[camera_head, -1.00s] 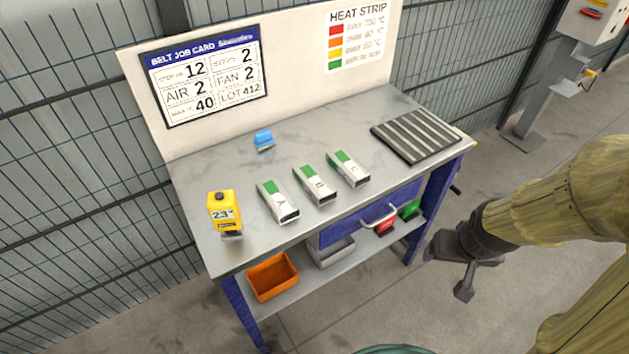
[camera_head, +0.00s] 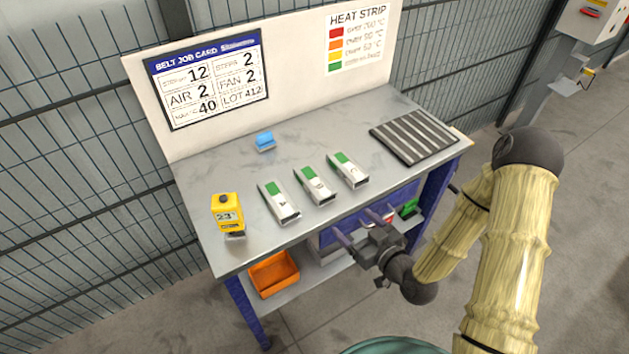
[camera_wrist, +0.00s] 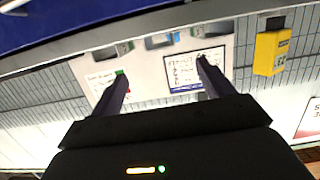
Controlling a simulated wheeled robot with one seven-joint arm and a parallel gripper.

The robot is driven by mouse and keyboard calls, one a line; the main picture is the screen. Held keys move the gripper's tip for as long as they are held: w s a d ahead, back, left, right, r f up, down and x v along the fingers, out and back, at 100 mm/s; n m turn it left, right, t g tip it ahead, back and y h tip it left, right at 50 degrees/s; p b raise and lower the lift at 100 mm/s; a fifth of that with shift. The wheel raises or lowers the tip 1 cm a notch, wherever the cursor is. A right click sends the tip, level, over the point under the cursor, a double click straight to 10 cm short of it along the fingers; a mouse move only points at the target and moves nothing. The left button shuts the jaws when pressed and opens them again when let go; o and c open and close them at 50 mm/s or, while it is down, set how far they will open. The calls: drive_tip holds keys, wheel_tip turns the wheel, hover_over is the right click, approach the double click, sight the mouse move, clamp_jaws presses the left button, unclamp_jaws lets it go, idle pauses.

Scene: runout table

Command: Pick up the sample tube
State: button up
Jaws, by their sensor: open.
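Three short, pale box-shaped tubes lie side by side near the table's front edge, each with a green patch and a dark near end: a left tube (camera_head: 279,202), a middle tube (camera_head: 315,186) and a right tube (camera_head: 348,170). Their letter marks are too small to read surely. I cannot tell which one is the sample tube. My gripper (camera_head: 354,225) is open and empty, in front of the table's front edge, apart from the tubes. In the wrist view its fingers (camera_wrist: 161,68) are spread, with parts of two tubes beyond them.
A yellow gauge (camera_head: 228,214) stands at the table's left front. A blue item (camera_head: 265,141) lies behind the tubes, and a dark ribbed mat (camera_head: 413,137) lies at right. An orange bin (camera_head: 274,272) sits on the lower shelf. The back panel rises behind the tabletop.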

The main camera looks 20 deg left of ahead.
drive_tip(key=shift+s+a+r+t+y, duration=0.1)
drive_tip(key=shift+a+r+t+y, duration=0.1)
drive_tip(key=shift+r+t+y, duration=0.1)
drive_tip(key=b, duration=1)
approach(320, 188)
drive_tip(key=x, duration=0.5)
drive_tip(key=shift+w+a, duration=0.3)
drive_tip(key=shift+a, duration=0.05)
